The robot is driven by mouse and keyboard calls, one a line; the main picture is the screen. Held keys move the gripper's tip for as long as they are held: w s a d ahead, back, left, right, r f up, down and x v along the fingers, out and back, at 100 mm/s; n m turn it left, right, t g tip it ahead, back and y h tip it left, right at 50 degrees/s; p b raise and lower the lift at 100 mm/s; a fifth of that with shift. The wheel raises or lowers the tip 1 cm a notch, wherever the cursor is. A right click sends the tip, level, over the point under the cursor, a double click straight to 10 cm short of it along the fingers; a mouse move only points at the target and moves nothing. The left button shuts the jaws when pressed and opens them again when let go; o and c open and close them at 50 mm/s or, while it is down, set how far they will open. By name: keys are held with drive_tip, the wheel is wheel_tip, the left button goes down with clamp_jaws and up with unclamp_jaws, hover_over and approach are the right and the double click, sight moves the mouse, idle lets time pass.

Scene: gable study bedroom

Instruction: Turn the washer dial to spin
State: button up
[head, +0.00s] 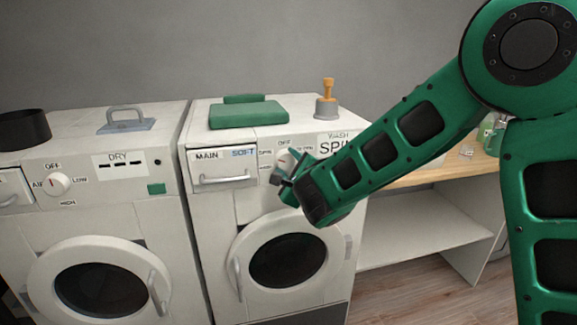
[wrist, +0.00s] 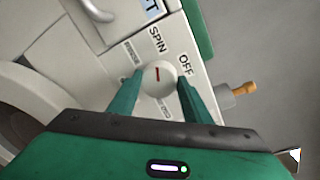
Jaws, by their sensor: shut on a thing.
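The washer dial (wrist: 160,77) is a round white knob with a red mark on the front of the right-hand machine. In the wrist view it sits between the two green fingers of my gripper (wrist: 157,82), which is shut on it. The red mark points up in that picture, roughly toward the SPIN label (wrist: 158,40). The OFF label (wrist: 185,65) is to the right. Other small labels around the dial are too blurred or covered to read. In the head view my gripper (head: 287,171) is at the dial and covers part of it.
The washer (head: 240,205) has a drawer with a handle (head: 224,181) left of the dial and a round door below. A dryer (head: 95,215) with its own dial (head: 58,185) stands to the left. A green folded item (head: 248,115) and an orange-handled plunger (head: 327,100) rest on the washer.

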drive_tip(key=shift+w+d+f+m, duration=0.15)
drive_tip(key=shift+d+m, duration=0.15)
drive_tip(key=shift+m, duration=0.4)
drive_tip(key=o, duration=1.1)
drive_tip(key=shift+c, duration=0.2)
drive_tip(key=shift+a, duration=0.15)
drive_tip(key=v, duration=1)
drive_tip(key=shift+s, duration=0.35)
drive_tip(key=shift+d, duration=0.25)
